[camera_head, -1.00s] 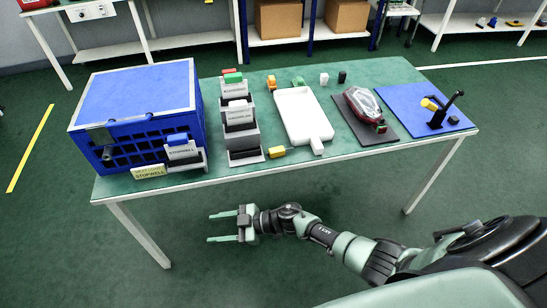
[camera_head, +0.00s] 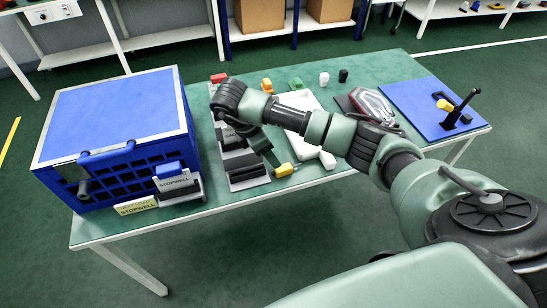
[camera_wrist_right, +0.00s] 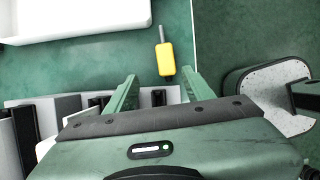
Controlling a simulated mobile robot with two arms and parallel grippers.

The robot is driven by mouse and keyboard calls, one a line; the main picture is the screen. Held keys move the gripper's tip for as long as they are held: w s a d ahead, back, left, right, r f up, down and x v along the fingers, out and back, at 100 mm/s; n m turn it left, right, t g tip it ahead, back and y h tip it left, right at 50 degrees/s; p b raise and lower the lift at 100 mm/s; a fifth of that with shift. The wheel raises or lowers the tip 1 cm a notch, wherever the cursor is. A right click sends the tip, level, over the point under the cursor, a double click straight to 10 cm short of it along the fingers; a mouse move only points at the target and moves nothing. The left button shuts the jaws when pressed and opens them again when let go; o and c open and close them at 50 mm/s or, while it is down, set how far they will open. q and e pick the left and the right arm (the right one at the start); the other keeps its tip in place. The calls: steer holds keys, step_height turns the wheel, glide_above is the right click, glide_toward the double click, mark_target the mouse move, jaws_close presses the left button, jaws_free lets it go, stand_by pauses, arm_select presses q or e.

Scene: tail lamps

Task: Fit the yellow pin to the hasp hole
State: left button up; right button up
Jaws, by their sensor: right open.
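The yellow pin (camera_head: 284,169) lies on the green table near its front edge, right of the grey rack. In the right wrist view the yellow pin (camera_wrist_right: 166,60) has a yellow body and a thin grey shaft pointing up the picture. My right gripper (camera_wrist_right: 160,74) is open, its fingers on either side of the pin's near end, with gaps. In the head view my right gripper (camera_head: 268,154) reaches down beside the pin, partly hidden by my wrist. The blue crate (camera_head: 110,110) stands at the left with dark fittings on its front; I cannot make out the hasp hole.
A grey rack (camera_head: 245,176) stands close left of my gripper. A white tray (camera_head: 318,158) lies behind the pin, partly covered by my arm. A red lamp (camera_head: 370,103) and a blue mat (camera_head: 415,97) with a black lever (camera_head: 462,108) are at the right.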

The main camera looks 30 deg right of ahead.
mark_target(283, 167)
steer(key=shift+s+d+f+b, duration=0.25)
steer(key=shift+f+b, duration=0.1)
steer(key=shift+s+d+f+b, duration=0.25)
steer(key=shift+f+b, duration=0.1)
steer(key=shift+f, duration=0.1)
steer(key=shift+s+d+f+b, duration=0.25)
steer(key=shift+f+b, duration=0.1)
steer(key=shift+f, duration=0.05)
steer(key=b+x, duration=0.2)
steer(key=x, duration=0.2)
steer(key=shift+d+f, duration=0.1)
steer(key=shift+d, duration=0.1)
jaws_close()
arm_select(q)
steer(key=s+f, duration=0.4)
steer(key=f, duration=0.1)
